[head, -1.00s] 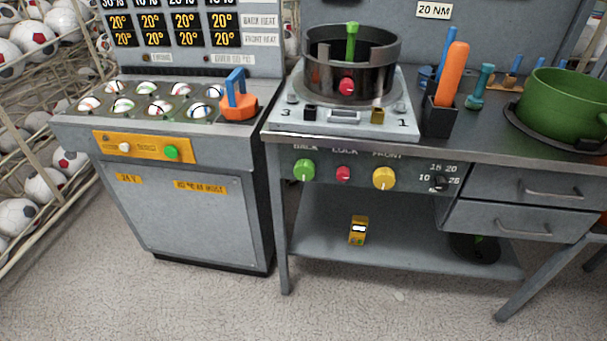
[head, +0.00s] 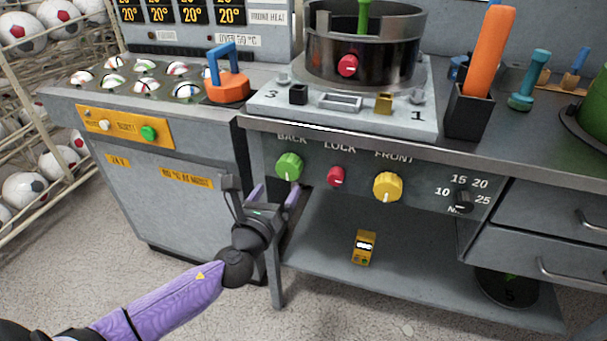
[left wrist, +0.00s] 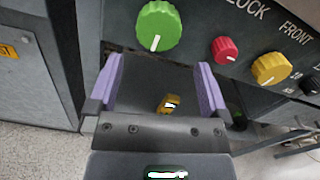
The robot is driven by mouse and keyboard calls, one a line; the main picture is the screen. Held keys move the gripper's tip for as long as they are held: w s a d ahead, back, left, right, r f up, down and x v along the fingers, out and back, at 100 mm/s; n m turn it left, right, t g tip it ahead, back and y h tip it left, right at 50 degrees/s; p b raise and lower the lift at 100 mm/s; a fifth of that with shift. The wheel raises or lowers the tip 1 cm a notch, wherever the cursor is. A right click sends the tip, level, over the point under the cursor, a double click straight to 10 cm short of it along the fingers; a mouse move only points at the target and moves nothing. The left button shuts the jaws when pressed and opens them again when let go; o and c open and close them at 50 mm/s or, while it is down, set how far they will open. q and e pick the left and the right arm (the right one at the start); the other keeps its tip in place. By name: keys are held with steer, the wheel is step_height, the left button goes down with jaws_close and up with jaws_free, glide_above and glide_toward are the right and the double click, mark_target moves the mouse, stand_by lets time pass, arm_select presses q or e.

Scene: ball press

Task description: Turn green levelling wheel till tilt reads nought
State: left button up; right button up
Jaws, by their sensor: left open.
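The green wheel (head: 289,166) is on the bench's front panel under the label BACK. In the left wrist view the green wheel (left wrist: 158,28) shows a white mark near its lower edge. My left gripper (head: 273,193) is open and empty, just below and slightly left of the green wheel in the head view. Its two purple fingers (left wrist: 160,75) are apart, with the wheel above and beyond them, apparently not touched. A small yellow device (head: 364,248) with a white display is on the lower shelf; its reading is too small to tell. My right gripper is not in view.
A red LOCK knob (head: 336,177), a yellow FRONT wheel (head: 388,187) and a black torque knob (head: 463,200) line the panel to the right. A grey plate (head: 340,122) carries a dark ring (head: 360,55) above. The grey cabinet (head: 180,215) is close on the left.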

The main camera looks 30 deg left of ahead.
mark_target(288, 174)
arm_select(q)
steer(key=x, duration=0.2)
steer(key=b+x, duration=0.1)
steer(key=x, duration=0.1)
steer(key=b+x, duration=0.1)
steer(key=x, duration=0.1)
steer(key=shift+w+a+f, duration=0.2)
steer(key=shift+w+f, duration=0.05)
steer(key=shift+w+a+r, duration=0.1)
steer(key=shift+w+r, duration=0.05)
steer(key=shift+w, duration=0.25)
steer(key=shift+c, duration=0.5)
steer(key=c, duration=1)
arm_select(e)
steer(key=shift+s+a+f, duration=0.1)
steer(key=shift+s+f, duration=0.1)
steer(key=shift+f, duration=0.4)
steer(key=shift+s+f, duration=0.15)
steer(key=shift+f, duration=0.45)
arm_select(q)
steer(key=shift+n, duration=0.3)
